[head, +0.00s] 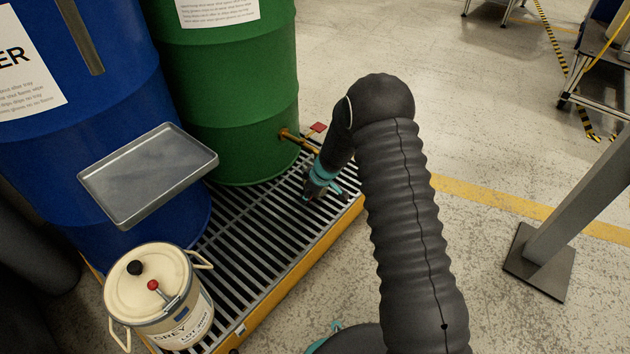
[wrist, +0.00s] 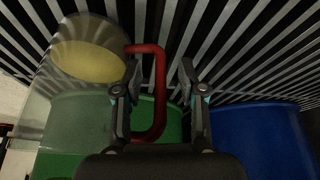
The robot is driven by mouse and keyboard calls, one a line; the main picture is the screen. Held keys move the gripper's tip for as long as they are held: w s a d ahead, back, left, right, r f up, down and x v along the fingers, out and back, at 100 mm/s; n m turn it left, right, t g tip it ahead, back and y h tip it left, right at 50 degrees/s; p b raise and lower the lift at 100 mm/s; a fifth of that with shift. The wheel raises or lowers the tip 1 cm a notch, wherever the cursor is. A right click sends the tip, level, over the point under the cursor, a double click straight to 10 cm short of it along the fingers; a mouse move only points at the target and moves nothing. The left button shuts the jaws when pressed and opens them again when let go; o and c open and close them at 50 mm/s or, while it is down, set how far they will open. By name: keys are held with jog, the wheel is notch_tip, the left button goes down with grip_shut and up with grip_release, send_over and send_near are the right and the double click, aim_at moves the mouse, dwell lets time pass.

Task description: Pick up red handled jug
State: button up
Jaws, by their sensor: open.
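The red handled jug (wrist: 70,110) shows at the left of the wrist view. It has a clear body and a pale yellow round area at its upper end. Its red handle (wrist: 160,95) stands between the two fingers of my gripper (wrist: 159,75), closer to the left finger. My gripper is open, with a gap to the right finger. In the head view my gripper (head: 320,188) points down over the grating beside the green drum. I cannot make out the jug clearly there, behind my arm.
The green drum (head: 240,90) with a brass tap (head: 298,141) and the blue drum (head: 70,120) stand on the slatted grating (head: 258,225). A grey tray (head: 148,175) and a cream can (head: 155,290) are at left. A post (head: 580,200) stands at right; floor between is clear.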

grip_shut()
jog(key=shift+r+b, duration=0.25)
jog(key=shift+b, duration=0.3)
